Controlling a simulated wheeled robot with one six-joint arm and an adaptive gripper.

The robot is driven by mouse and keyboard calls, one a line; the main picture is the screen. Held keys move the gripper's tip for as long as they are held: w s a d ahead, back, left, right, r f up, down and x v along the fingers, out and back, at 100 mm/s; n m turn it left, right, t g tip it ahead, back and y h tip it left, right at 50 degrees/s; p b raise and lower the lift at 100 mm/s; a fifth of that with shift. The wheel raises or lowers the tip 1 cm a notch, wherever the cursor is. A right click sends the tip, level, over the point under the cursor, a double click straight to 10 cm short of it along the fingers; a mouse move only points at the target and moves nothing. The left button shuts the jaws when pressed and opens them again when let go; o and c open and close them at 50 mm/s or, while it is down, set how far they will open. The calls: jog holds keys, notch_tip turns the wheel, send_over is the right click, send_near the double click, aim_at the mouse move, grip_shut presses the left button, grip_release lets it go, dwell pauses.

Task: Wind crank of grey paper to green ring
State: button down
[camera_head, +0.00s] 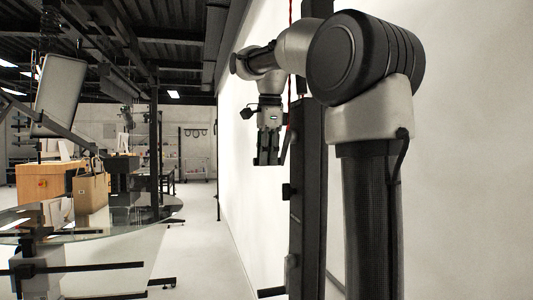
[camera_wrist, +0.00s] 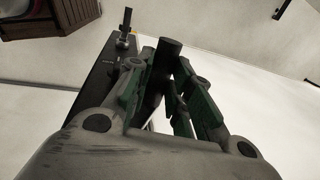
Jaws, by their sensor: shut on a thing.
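My gripper (camera_wrist: 172,65) is shut on a dark cylindrical handle (camera_wrist: 169,50), which looks like the crank handle, in the wrist view. The handle stands up between the two green-padded fingers. In the head view my gripper (camera_head: 267,160) points down beside a tall black post (camera_head: 309,180), and the handle cannot be made out there. A dark bar (camera_wrist: 97,85) with a small upright knob (camera_wrist: 126,20) lies just left of the fingers. I cannot make out a green ring. Which pale surface is the grey paper is not clear.
A red cord (camera_head: 290,70) hangs by the post. A pale wall (camera_head: 243,190) runs behind my gripper. A brown wooden box (camera_wrist: 50,20) shows in the wrist view.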

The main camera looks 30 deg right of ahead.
jog(key=shift+s+f+g, duration=0.25)
jog(key=shift+f+g, duration=0.2)
jog(key=shift+g, duration=0.15)
jog(key=shift+s+a+f+g+y, duration=0.1)
jog(key=shift+s+f+g+y, duration=0.15)
jog(key=shift+g, duration=0.3)
jog(key=shift+s+a+f+g+y, duration=0.15)
jog(key=shift+s+g, duration=0.25)
jog(key=shift+g, duration=0.2)
jog(key=shift+s+a+f+g+y, duration=0.1)
jog(key=shift+s+g+y, duration=0.15)
jog(key=shift+g, duration=0.3)
jog(key=shift+s, duration=0.15)
jog(key=c, duration=1.3)
grip_release()
jog(key=shift+r, duration=0.15)
